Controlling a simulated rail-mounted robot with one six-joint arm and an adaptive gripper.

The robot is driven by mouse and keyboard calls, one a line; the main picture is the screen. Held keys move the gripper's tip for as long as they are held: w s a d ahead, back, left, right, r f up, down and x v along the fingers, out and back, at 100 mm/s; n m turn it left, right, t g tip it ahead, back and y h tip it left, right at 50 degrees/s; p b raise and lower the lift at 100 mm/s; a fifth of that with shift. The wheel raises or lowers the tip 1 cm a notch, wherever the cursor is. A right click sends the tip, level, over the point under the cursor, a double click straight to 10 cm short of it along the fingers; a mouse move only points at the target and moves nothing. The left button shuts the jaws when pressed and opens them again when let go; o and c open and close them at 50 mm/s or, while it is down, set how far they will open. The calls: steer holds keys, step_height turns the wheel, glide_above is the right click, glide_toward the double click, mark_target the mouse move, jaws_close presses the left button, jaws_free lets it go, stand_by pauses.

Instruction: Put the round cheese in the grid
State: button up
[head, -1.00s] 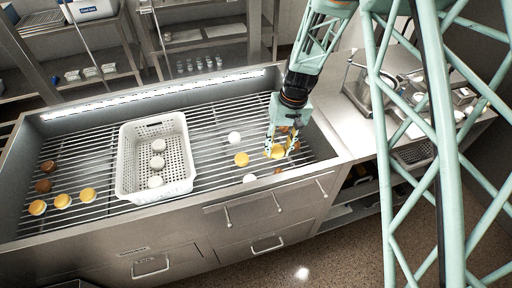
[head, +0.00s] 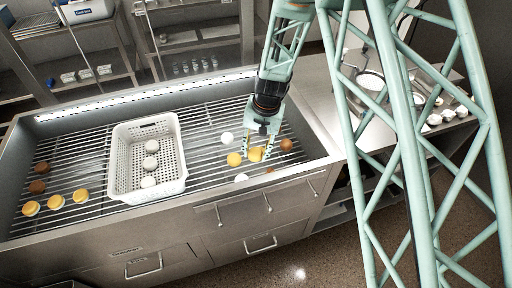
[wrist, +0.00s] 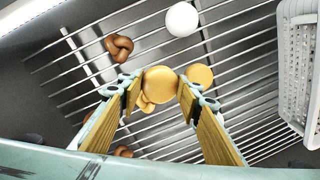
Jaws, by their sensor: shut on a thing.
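A round yellow cheese (wrist: 159,80) sits between the two fingertips of my gripper (wrist: 158,92) in the wrist view. The gripper is shut on it. In the head view my gripper (head: 261,140) points down over the right part of the metal grid (head: 203,165), with the held cheese (head: 255,154) at its tips. Whether the cheese clears the bars is hard to tell. A second yellow round (head: 234,159) lies on the grid just left of it, and it also shows in the wrist view (wrist: 201,75). Another yellow piece is partly hidden below the held one.
A white perforated basket (head: 121,160) stands left on the grid with several white rounds inside. White rounds (head: 227,138) and brown pieces (head: 287,144) lie near my gripper. Brown and yellow rounds (head: 55,201) lie at the far left. Bars between basket and gripper are mostly clear.

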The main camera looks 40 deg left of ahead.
steer(key=b, duration=0.1)
glide_above(252, 137)
steer(key=shift+d+f, duration=0.3)
steer(key=shift+f, duration=0.45)
stand_by(0.4)
steer(key=shift+w+a, duration=0.15)
steer(key=shift+f+b, duration=0.35)
steer(key=shift+f, duration=1.4)
steer(key=shift+f, duration=0.15)
steer(key=o, duration=0.9)
